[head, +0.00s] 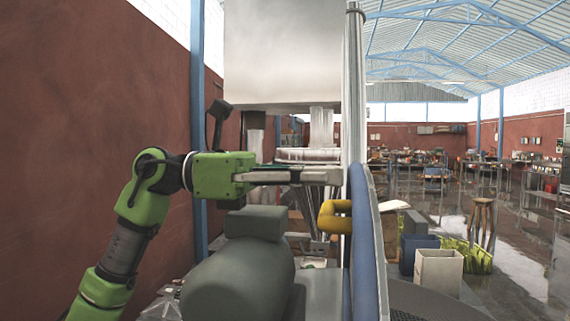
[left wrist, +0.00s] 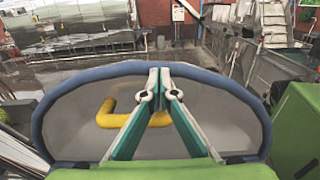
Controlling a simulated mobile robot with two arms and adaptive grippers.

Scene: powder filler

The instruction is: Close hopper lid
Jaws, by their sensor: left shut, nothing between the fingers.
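The hopper lid (head: 361,240) stands upright and nearly edge-on in the head view, with a blue rim and a yellow handle (head: 330,216) on its left face. In the left wrist view the lid (left wrist: 225,115) shows its grey face, blue rim and the bent yellow handle (left wrist: 110,112). My left gripper (head: 338,177) is shut and empty, reaching from the left with its tips close to the lid, above the handle. Its fingers (left wrist: 161,88) overlap the lid and hide part of the handle in the wrist view. Contact with the lid cannot be told. My right gripper is not in view.
A large pale machine housing (head: 283,50) hangs above my left gripper. A grey rounded machine body (head: 240,272) lies below it. A vertical metal post (head: 355,90) rises by the lid. Right of the lid are a white bin (head: 438,270), a stool (head: 483,220) and open floor.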

